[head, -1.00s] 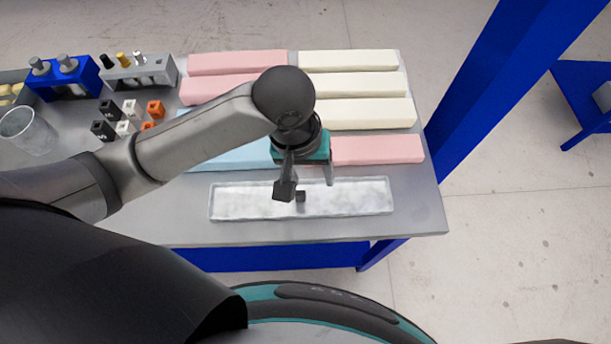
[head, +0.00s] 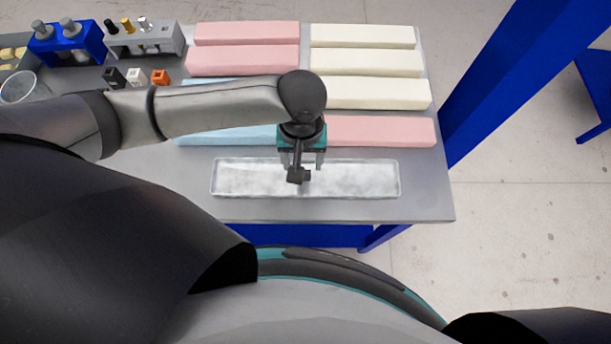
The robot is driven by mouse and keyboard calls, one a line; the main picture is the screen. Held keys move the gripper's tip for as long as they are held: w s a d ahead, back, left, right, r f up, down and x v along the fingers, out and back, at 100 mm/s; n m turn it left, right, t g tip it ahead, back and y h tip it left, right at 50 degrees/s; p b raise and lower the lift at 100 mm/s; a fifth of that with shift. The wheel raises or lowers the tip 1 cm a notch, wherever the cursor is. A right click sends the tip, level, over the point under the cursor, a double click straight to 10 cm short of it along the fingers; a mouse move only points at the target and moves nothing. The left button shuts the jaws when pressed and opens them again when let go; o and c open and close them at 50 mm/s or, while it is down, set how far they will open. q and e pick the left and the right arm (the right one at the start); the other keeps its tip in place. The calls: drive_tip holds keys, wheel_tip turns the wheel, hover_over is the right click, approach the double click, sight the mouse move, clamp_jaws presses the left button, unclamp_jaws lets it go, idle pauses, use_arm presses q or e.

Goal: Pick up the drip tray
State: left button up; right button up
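The drip tray (head: 370,180) is a long, shallow, pale see-through tray. It lies flat along the front part of the grey table, with its long side running left to right. My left gripper (head: 301,166) points down over the middle of the tray, near its back rim. Its two fingers look spread apart with nothing between them. A dark part of the gripper hides a bit of the tray's middle. I cannot tell whether the fingertips touch the tray. My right gripper is not in view.
A pink foam bar (head: 385,130) and a blue foam bar (head: 235,136) lie just behind the tray. Pink (head: 245,58) and cream bars (head: 365,63) lie farther back. Small blocks (head: 137,77), racks (head: 145,40) and a clear cup (head: 18,87) are at left. The grey table (head: 425,200) is bare right of the tray.

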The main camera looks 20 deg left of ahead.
sight(306, 171)
use_arm(q)
drive_tip(key=f, duration=0.5)
drive_tip(key=shift+w+d+b, duration=0.2)
drive_tip(key=shift+d+b, duration=0.05)
drive_tip(key=shift+b, duration=0.1)
clamp_jaws()
idle(0.4)
